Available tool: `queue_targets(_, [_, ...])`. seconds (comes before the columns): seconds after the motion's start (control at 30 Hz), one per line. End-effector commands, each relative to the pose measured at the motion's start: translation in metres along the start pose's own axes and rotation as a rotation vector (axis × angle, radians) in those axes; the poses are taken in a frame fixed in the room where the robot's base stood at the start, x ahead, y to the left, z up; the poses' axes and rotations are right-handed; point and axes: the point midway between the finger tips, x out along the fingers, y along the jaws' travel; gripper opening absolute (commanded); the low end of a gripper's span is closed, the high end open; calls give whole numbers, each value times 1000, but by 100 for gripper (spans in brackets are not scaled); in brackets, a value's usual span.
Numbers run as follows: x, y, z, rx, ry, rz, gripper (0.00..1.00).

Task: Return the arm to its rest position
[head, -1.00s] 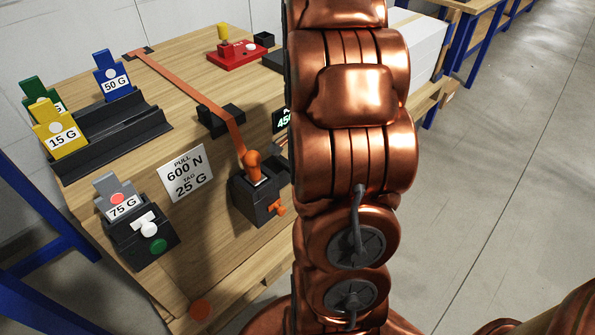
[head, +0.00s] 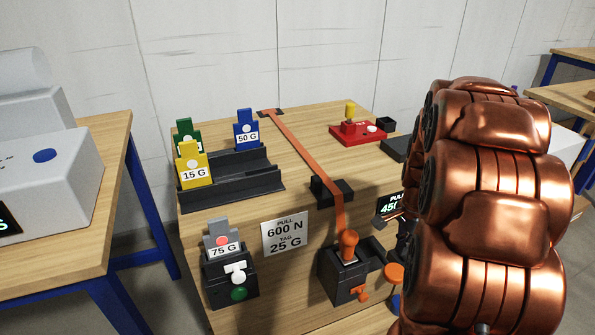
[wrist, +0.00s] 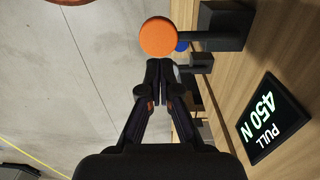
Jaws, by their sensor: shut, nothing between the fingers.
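My copper arm (head: 490,210) stands folded at the right of the head view, in front of the bench's right side. In the wrist view my gripper (wrist: 160,68) is shut and empty, beside the bench edge with the floor to its left. In the head view a dark part of the gripper (head: 404,240) shows just left of the arm; the rest is hidden behind it. An orange round knob (wrist: 158,37) lies just beyond the fingertips in the wrist view; I cannot tell whether they touch.
The wooden bench (head: 285,205) carries an orange strap (head: 305,155), a lever box (head: 345,270), a tag holder (head: 230,275), a tag rack (head: 235,175) and a red fixture (head: 358,132). The display (wrist: 267,117) reads PULL 450 N. Bare floor (wrist: 65,85) lies beside the bench.

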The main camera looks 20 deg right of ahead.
Motion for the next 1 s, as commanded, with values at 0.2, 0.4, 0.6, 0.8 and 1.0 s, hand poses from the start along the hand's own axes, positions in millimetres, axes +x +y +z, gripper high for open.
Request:
queue_targets(0.2, [-4, 0, 14, -55, -5, 6, 0])
queue_targets(0.4, [-22, 8, 81, -332, -27, 31, 0])
queue_targets(0.6, [-38, 39, 157, -689, -64, 72, 0])
queue_targets(0.8, [-49, 84, 216, -1039, -104, 114, 0])
queue_targets(1.0, [-53, 125, 249, -1307, -137, 148, 0])
